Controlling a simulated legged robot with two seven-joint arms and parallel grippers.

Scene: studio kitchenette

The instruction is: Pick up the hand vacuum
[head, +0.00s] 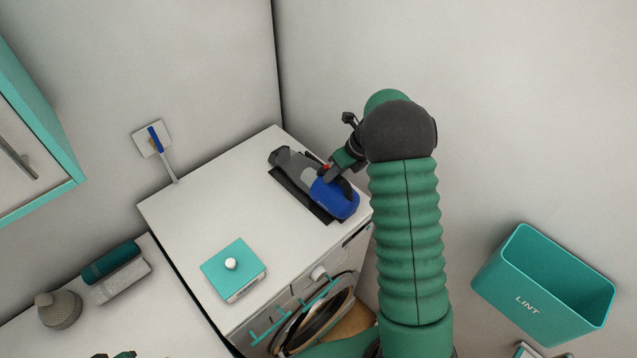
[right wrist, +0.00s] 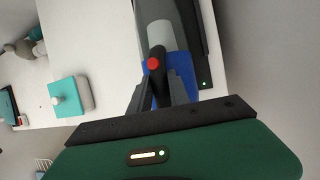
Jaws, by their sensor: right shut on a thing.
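The hand vacuum (head: 341,204), blue with a grey nozzle end, is over a flat black base (head: 292,193) on the white washing machine top. It also shows in the right wrist view (right wrist: 161,32). I cannot tell whether it touches the base. My right gripper (head: 332,172) reaches it from the right and is shut on its dark handle, beside a red button. In the right wrist view the fingers (right wrist: 160,88) sit on either side of the handle. A small green and black part at the bottom left edge looks like my left gripper (head: 114,355); most of it is cut off.
A teal box with a white knob (head: 233,270) stands on the washing machine's front left. A teal LINT bin (head: 545,285) is at right.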

